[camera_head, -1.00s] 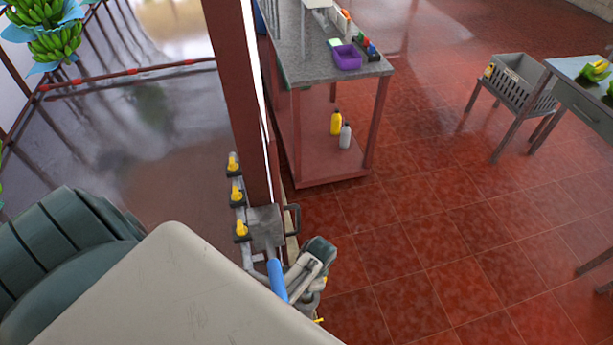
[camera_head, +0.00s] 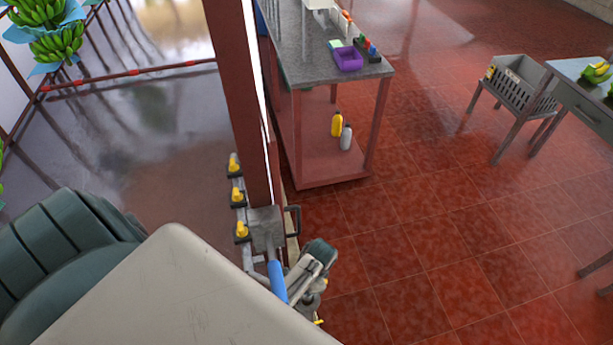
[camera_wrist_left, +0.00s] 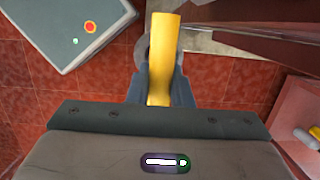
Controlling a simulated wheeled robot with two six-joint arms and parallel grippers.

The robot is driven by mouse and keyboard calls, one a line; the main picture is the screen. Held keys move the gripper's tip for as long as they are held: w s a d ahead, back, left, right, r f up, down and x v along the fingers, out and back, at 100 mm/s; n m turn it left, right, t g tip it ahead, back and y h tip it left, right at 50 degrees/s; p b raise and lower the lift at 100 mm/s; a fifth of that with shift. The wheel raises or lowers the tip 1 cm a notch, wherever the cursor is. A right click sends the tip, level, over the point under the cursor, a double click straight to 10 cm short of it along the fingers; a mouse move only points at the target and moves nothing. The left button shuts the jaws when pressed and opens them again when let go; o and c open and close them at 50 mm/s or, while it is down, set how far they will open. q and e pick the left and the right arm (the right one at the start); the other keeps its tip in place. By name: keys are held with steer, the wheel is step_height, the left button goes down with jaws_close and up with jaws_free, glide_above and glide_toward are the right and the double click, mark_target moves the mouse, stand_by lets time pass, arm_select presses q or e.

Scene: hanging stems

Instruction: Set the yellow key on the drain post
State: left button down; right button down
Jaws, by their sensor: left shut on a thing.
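The yellow key (camera_wrist_left: 164,50) is upright in the left wrist view, between the fingers of my left gripper (camera_wrist_left: 161,88), which is shut on it. A grey rounded part shows just behind the key, and I cannot tell whether the two touch. In the head view my left wrist (camera_head: 320,252) is beside a blue-handled lever (camera_head: 277,281), low by the red column. The key is mostly hidden there; a small yellow tip (camera_head: 319,321) shows below. I cannot pick out the drain post with certainty. My right gripper is not in view.
A grey pipe with three yellow taps (camera_head: 241,230) runs by the red column (camera_head: 238,90). A workbench (camera_head: 330,65) holds a purple tray (camera_head: 348,59), with two bottles on its lower shelf. A grey crate (camera_head: 519,82) stands right. The red floor (camera_head: 440,230) is open.

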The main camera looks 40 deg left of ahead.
arm_select(q)
steer(key=shift+f+b, duration=0.3)
steer(key=shift+f, duration=0.75)
steer(key=shift+f+b, duration=0.3)
steer(key=shift+b, duration=0.05)
steer(key=shift+f, duration=0.6)
stand_by(0.6)
steer(key=shift+f+b, duration=0.35)
steer(key=shift+f, duration=0.2)
steer(key=shift+f+p, duration=0.1)
steer(key=shift+p, duration=0.2)
stand_by(0.4)
steer(key=c, duration=0.8)
jaws_free()
steer(key=shift+c, duration=0.2)
